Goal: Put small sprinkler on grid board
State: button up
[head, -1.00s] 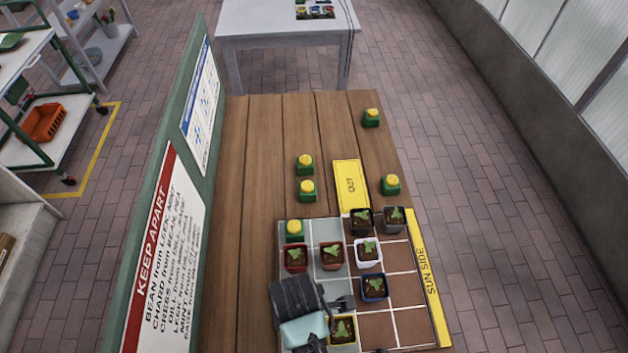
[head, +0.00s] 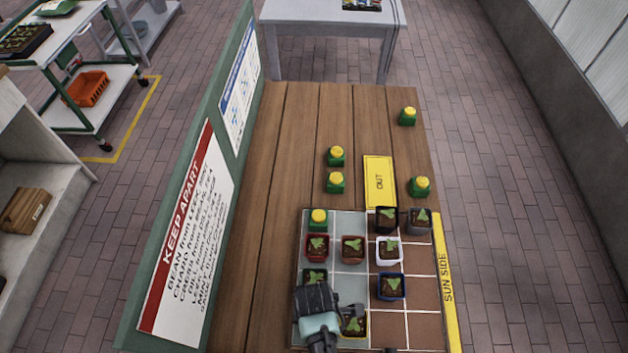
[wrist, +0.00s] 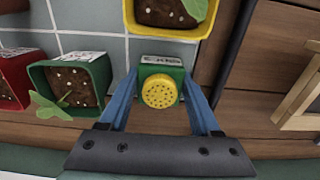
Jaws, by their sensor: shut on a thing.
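In the wrist view my gripper (wrist: 160,82) is shut on a small sprinkler (wrist: 160,92), a green block with a round yellow perforated top. The sprinkler is over the edge of the grid board (wrist: 90,18), beside a yellow pot (wrist: 172,30); I cannot tell whether it touches the surface. In the head view my gripper (head: 325,312) is over the near left part of the grid board (head: 424,326), left of the yellow pot (head: 354,323), and hides the held sprinkler. Another sprinkler (head: 319,220) stands on the board's far left cell.
A green pot (wrist: 72,85) and a red pot (wrist: 12,82) are close to the left in the wrist view. More pots, including a white one (head: 389,251) and a blue one (head: 390,287), occupy cells. Several sprinklers stand beyond the board near the OUT card (head: 379,182). A sign panel (head: 186,240) rises at left.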

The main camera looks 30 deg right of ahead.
jog(key=shift+f, duration=0.1)
jog(key=o, duration=1.5)
jog(key=shift+c, duration=0.2)
notch_tip(320, 180, up, 12)
